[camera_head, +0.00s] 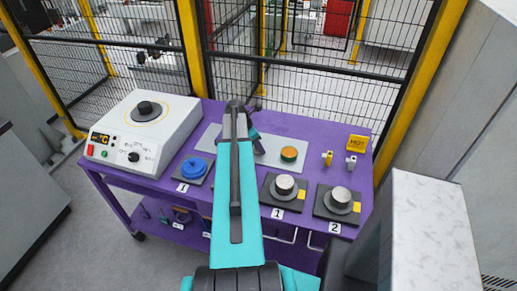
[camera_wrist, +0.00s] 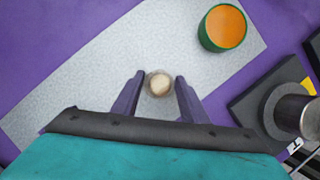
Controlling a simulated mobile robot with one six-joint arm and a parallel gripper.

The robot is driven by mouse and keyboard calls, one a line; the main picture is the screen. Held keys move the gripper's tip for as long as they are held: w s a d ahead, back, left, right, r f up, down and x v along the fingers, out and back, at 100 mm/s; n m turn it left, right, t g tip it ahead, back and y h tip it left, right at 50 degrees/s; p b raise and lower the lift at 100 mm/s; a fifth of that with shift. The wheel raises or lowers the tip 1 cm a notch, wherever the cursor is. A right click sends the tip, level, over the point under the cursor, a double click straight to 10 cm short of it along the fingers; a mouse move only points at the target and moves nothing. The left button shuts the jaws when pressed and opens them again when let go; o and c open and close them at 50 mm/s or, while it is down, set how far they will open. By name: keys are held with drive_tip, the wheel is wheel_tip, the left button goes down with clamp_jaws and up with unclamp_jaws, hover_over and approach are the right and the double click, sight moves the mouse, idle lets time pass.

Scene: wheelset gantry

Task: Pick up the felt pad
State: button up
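In the wrist view, a small round cream-and-tan piece (camera_wrist: 159,85), which looks like the felt pad, lies on the light grey sheet (camera_wrist: 95,85). My gripper (camera_wrist: 160,77) is open. Its two dark fingers stand on either side of the piece, with a narrow gap on each side. I cannot tell how high the fingertips are above the sheet. In the head view my own arm covers this spot, and the piece is hidden.
A green cylinder with an orange top (camera_wrist: 224,27) stands on the sheet at upper right. A dark base with a metal weight (camera_wrist: 297,115) is at right. The purple table (camera_head: 330,120) also bears a white hotplate (camera_head: 140,130), a blue round part (camera_head: 195,168) and small yellow and white pieces (camera_head: 328,158).

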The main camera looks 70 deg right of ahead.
drive_tip(key=shift+r, duration=0.1)
drive_tip(key=shift+c, duration=0.3)
drive_tip(key=shift+r+b, duration=1.55)
drive_tip(key=shift+r, duration=3.35)
